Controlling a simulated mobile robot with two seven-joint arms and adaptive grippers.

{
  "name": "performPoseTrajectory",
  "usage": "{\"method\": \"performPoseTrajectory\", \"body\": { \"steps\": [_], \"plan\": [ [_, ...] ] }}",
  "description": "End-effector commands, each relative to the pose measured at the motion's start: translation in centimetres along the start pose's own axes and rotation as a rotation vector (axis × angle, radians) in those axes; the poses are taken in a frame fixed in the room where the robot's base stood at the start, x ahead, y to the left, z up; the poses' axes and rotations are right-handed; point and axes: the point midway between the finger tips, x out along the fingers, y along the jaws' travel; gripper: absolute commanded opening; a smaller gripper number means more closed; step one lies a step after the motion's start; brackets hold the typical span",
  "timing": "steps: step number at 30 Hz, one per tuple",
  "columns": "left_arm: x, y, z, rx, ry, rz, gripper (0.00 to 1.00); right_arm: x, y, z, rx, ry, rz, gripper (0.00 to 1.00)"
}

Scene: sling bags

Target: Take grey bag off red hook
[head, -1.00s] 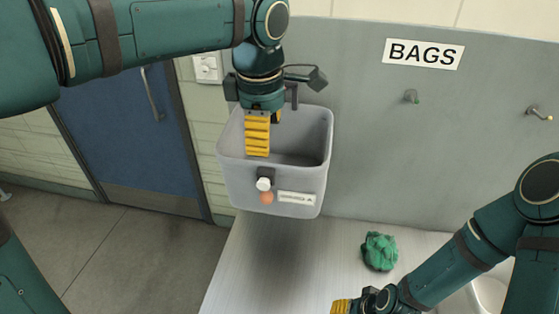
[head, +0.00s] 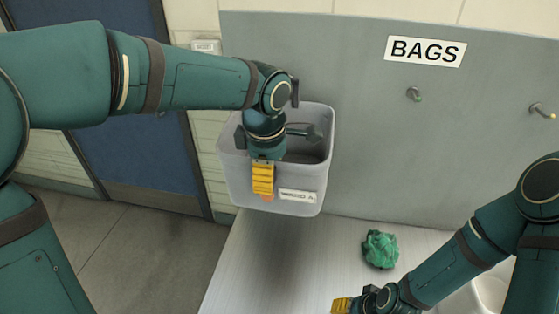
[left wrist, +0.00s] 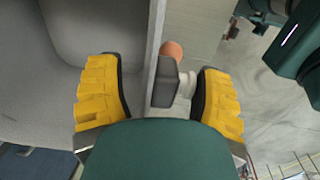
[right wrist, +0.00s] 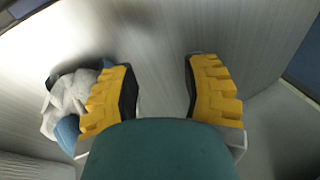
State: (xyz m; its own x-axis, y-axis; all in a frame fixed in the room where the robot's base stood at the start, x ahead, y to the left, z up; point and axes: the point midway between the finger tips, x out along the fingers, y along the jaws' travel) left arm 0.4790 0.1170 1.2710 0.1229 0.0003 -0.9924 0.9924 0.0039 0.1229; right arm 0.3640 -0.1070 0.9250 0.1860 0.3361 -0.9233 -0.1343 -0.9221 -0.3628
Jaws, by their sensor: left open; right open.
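The grey bag (head: 238,182), box-shaped and open at the top, is up against the grey wall panel, above the table's left end. A white label and an orange round spot are on its front. My left gripper (head: 263,182) is open at its front wall. In the left wrist view the open fingers (left wrist: 160,85) stand on either side of that wall, with a dark block and white knob between them. I cannot see the red hook. My right gripper (head: 345,304) is open and low over the table; its fingers also show in the right wrist view (right wrist: 160,85).
Two hooks, one green-tipped (head: 414,95) and one yellow-tipped (head: 542,111), are bare under the BAGS sign (head: 425,51). A crumpled green thing (head: 380,249) lies on the table (head: 290,265). A white-and-blue crumpled thing (right wrist: 68,105) is beside my right gripper's left finger. A blue door is left.

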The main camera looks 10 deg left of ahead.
Motion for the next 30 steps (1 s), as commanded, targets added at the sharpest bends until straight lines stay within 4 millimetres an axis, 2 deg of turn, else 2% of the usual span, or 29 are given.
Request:
{"method": "performPoseTrajectory", "body": {
  "steps": [4, 5, 6, 10, 23, 30],
  "plan": [
    [0.0, 0.0, 0.0, 0.000, 0.000, 0.000, 0.67, 0.0, 0.0, 0.0, 0.000, 0.000, 0.000, 0.47],
    [0.0, 0.0, 0.0, 0.000, 0.000, 0.000, 0.61, 0.0, 0.0, 0.0, 0.000, 0.000, 0.000, 0.47],
    [0.0, 0.0, 0.0, 0.000, 0.000, 0.000, 0.47, 0.0, 0.0, 0.0, 0.000, 0.000, 0.000, 0.47],
    [-0.1, 0.1, 0.0, 0.000, 0.000, 0.002, 0.02, 0.0, 0.0, 0.0, 0.000, 0.000, 0.000, 0.47],
    [-0.3, 0.1, 0.0, 0.001, -0.001, 0.006, 0.00, 0.0, 0.0, 0.0, 0.000, 0.000, 0.000, 0.47],
    [-1.8, -1.1, 0.0, 0.001, -0.003, 0.007, 0.00, 0.2, 0.1, 0.0, 0.000, 0.000, 0.000, 0.47]
  ]
}}
